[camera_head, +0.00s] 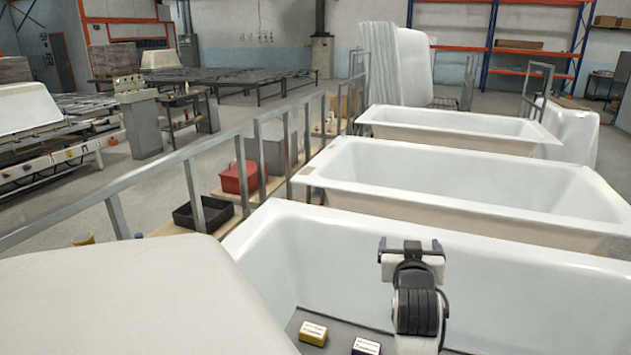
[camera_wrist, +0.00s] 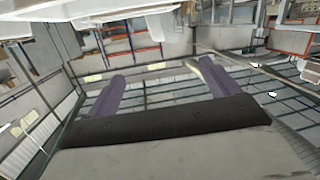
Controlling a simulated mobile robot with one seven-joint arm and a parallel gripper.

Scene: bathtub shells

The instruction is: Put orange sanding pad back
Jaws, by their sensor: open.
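A small yellow-orange block with a pale printed label (camera_head: 313,333), which looks like the orange sanding pad, lies on a dark grey surface (camera_head: 345,328) inside the nearest white bathtub (camera_head: 270,240). A dark purple block with a pale label (camera_head: 366,346) lies to its right, partly cut off by the frame's bottom edge. My gripper (camera_head: 411,246) is above the tub, to the right of and higher than both blocks. It is open and empty. In the wrist view its two purple fingers (camera_wrist: 157,88) stand wide apart, with neither block between them or in sight.
Left of the tubs, behind a metal rail (camera_head: 150,178), a bench holds a black bin (camera_head: 203,214), a red bin (camera_head: 238,177) and a grey box (camera_head: 266,150). More white tubs (camera_head: 460,185) stand beyond. A large white shell (camera_head: 140,300) fills the lower left.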

